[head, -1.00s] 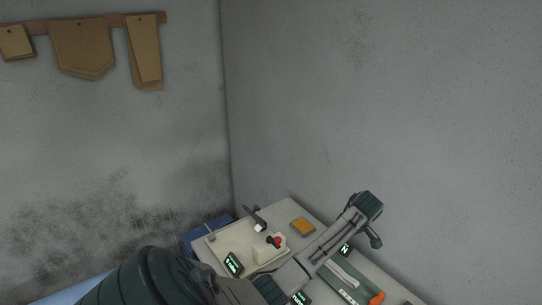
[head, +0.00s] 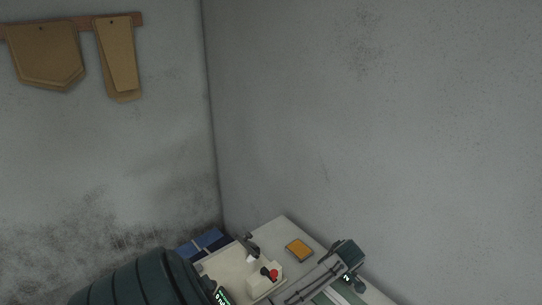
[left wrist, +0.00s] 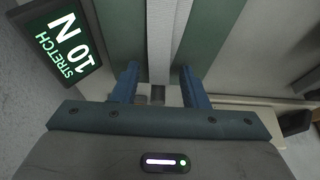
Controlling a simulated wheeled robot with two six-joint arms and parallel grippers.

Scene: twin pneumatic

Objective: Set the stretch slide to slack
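In the left wrist view, the STRETCH display (left wrist: 62,45) reads 10 N at upper left. A pale strip (left wrist: 160,40) runs away between two green bands, with a small grey piece (left wrist: 157,92) at its near end. I cannot tell which part is the slide's knob or where it is set. My left gripper (left wrist: 158,82) is open, its two blue fingers apart on either side of the strip. Whether they touch anything is unclear. In the head view my left arm crosses the bench and hides much of it. My right gripper is not in view.
The pale bench (head: 280,229) stands in the room's corner. It carries a yellow-orange pad (head: 299,250) and a white block with a red knob (head: 273,274). A blue box (head: 203,243) is at its left. Brown panels (head: 121,60) hang on the wall.

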